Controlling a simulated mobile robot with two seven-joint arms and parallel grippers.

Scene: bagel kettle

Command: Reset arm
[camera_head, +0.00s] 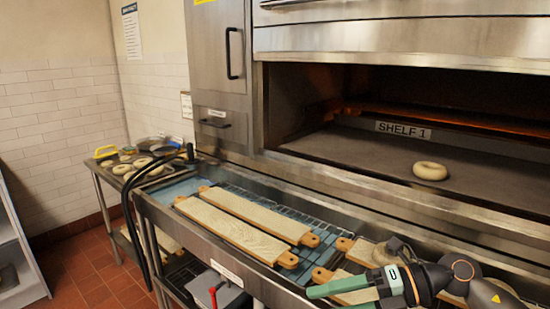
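My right gripper (328,299) comes in from the lower right, with green fingers pointing left above the wooden boards on the counter. Its fingers are apart with no object seen between them; the lower finger is partly cut off by the bottom edge. My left gripper is not in view. A bagel (430,171) lies on the oven deck marked SHELF 1, well apart from my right gripper.
Two long boards (235,228) lie on the metal counter, and shorter boards (357,252) lie near my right arm. Several bagels (141,162) sit on a side table at the left. A black curved tube (128,205) stands at the counter's left end.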

